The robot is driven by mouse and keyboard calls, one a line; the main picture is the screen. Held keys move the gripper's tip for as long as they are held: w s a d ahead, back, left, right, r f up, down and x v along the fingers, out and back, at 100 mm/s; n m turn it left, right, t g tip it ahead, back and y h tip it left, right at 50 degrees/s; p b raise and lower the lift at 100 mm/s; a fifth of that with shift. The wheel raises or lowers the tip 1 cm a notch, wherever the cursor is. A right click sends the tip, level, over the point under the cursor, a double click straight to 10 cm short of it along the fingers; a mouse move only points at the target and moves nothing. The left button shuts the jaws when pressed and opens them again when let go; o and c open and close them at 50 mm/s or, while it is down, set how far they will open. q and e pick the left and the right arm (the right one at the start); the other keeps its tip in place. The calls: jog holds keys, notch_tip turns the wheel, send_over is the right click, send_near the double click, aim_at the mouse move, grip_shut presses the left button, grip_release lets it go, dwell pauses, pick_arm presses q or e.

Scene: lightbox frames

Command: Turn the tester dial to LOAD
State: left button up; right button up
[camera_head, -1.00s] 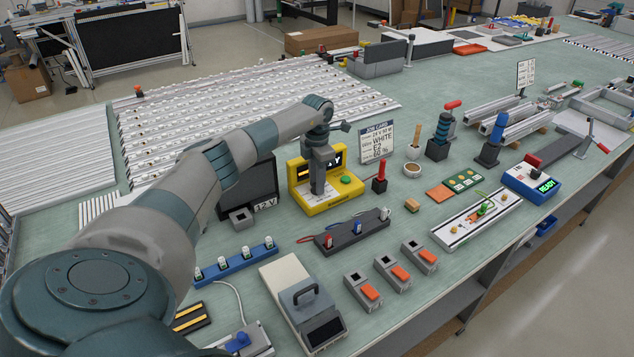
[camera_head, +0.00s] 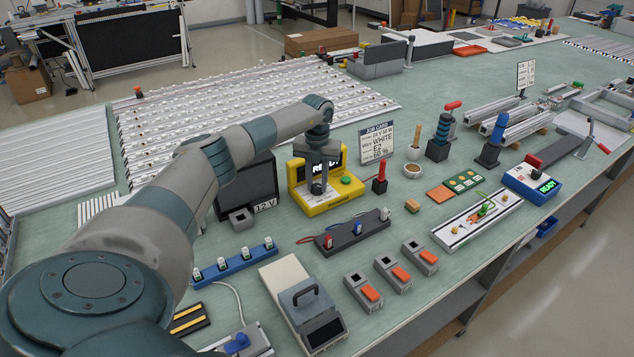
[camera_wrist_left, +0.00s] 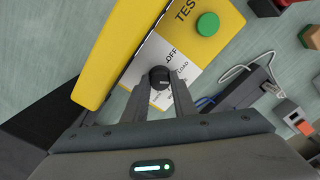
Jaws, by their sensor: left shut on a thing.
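The yellow tester (camera_head: 335,200) stands on the bench with a dark display and a green button (camera_head: 346,180). My left gripper (camera_head: 318,184) reaches down over it from above. In the left wrist view its two fingers are shut on the black tester dial (camera_wrist_left: 160,77), one on each side. Which label the dial's pale mark points to cannot be told. The display is partly hidden by the gripper and seems to read READY.
A job card (camera_head: 376,143) stands behind the tester to the right, with a red-handled post (camera_head: 380,178) in front of it. A dark 12 V box (camera_head: 247,188) is close on the left. A grey strip with plugs (camera_head: 353,232) lies in front.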

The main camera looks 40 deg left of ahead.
aim_at(317, 185)
pick_arm(q)
jog(key=n, duration=0.5)
jog(key=shift+r+p, duration=0.1)
jog(key=shift+p, duration=0.25)
jog(key=o, duration=1)
jog(key=shift+o, duration=0.2)
jog(key=shift+r+b, duration=0.35)
jog(key=shift+r, duration=0.4)
notch_tip(317, 185, up, 16)
jog(key=b, duration=0.4)
